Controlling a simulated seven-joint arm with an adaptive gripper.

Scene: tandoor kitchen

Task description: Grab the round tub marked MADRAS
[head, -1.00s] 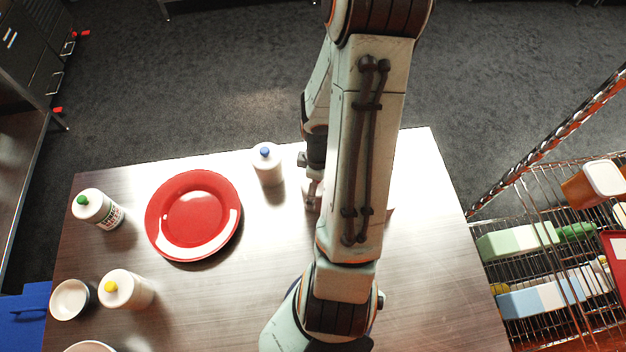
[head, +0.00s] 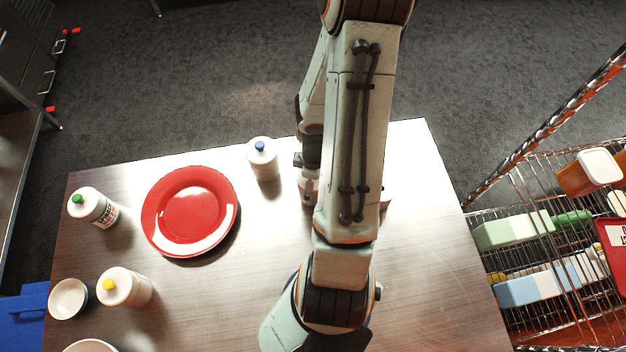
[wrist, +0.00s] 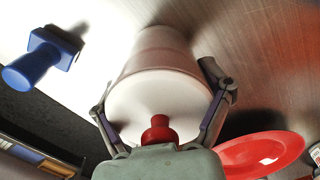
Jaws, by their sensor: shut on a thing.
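My gripper (wrist: 164,100) is shut on a white round container with a red knob-like top (wrist: 155,88) in the wrist view. One finger lies along each side of it, and its far end meets the pale tabletop. No lettering shows on the side I see, so I cannot read MADRAS on it. In the head view my gripper (head: 308,190) is low over the table right of the blue-capped bottle, and my arm hides the held container.
A red plate (head: 190,211), a blue-capped bottle (head: 263,160), a green-capped bottle (head: 95,207), a yellow-capped bottle (head: 124,288) and a small white bowl (head: 69,298) stand on the table (head: 215,315). A blue handled object (wrist: 40,55) is near the container. A wire rack (head: 540,250) stands right.

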